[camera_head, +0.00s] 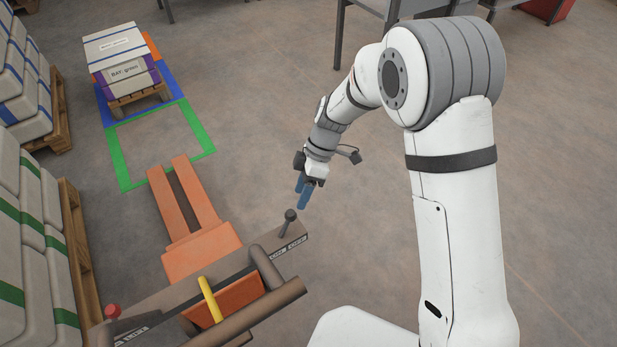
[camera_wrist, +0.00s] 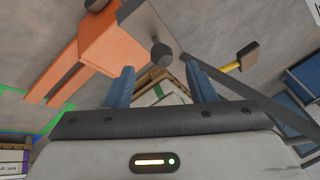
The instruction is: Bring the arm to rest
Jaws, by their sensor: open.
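My gripper (camera_head: 303,192) is open and empty, its two blue fingers hanging beside the lever knob of a console. The arm reaches forward and bends down in the head view. In the wrist view the blue fingers of my gripper (camera_wrist: 160,88) stand apart, with a dark round knob (camera_wrist: 161,55) seen beyond and between them. The knob-topped lever (camera_head: 290,216) is at the right end of the console in the head view. No object is between the fingers.
An orange pallet truck (camera_head: 205,250) points its forks toward a green floor frame (camera_head: 207,152). A loaded pallet (camera_head: 140,103) stands behind it. Stacked sacks (camera_head: 30,230) line the left. A grey metal frame (camera_head: 339,35) stands at the back. Floor right of the arm is clear.

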